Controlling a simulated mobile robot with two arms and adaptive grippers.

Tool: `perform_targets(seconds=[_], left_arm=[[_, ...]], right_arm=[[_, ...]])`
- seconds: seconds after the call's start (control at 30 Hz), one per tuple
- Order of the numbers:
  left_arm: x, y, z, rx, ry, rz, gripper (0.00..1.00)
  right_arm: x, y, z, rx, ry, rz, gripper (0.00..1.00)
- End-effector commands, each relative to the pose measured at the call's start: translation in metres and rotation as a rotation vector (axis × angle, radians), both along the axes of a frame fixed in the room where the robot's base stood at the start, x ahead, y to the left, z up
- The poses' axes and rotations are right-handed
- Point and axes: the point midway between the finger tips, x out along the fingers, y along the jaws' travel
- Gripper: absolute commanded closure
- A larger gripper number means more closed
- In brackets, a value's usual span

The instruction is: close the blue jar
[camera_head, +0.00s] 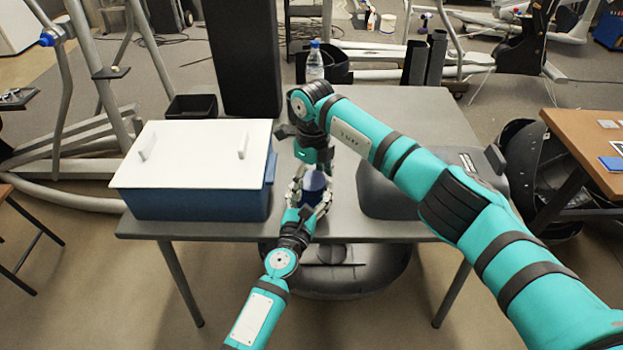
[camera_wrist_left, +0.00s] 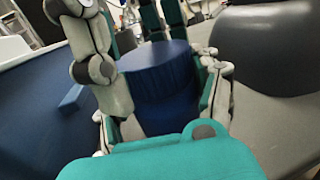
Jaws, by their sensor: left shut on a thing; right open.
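The blue jar (camera_head: 313,187) stands upright near the front edge of the grey table. It also shows in the left wrist view (camera_wrist_left: 160,88), with a flat blue top; I cannot tell whether that top is a seated lid. My left gripper (camera_head: 311,192) comes from the front and is shut on the jar, fingers on both sides. My right gripper (camera_head: 315,166) points down just above the jar and is open. Its fingers also show at the top of the left wrist view (camera_wrist_left: 162,22). Whether they touch the jar's top is unclear.
A blue box (camera_head: 200,204) with a white lid (camera_head: 195,165) stands left of the jar. A dark grey rounded object (camera_head: 385,195) lies to the right, partly behind my right arm. A water bottle (camera_head: 315,64) stands at the back. The table's back middle is fairly clear.

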Motion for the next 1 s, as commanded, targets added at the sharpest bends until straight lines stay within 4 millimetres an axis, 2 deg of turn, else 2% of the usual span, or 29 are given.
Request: perform_targets(seconds=[0.33, 0.57, 0.7, 1.0], left_arm=[[0.001, 0.000, 0.002, -0.001, -0.003, 0.000, 1.00], [0.000, 0.000, 0.002, -0.001, -0.003, 0.000, 1.00], [0.000, 0.000, 0.002, -0.001, -0.003, 0.000, 1.00], [0.000, 0.000, 0.002, -0.001, -0.003, 0.000, 1.00]], right_arm=[[0.000, -0.001, 0.041, 0.000, -0.002, 0.000, 0.14], [0.000, -0.001, 0.043, -0.001, -0.001, 0.000, 0.14], [0.000, -0.001, 0.043, -0.001, -0.001, 0.000, 0.00], [0.000, -0.001, 0.045, -0.001, -0.001, 0.000, 0.00]])
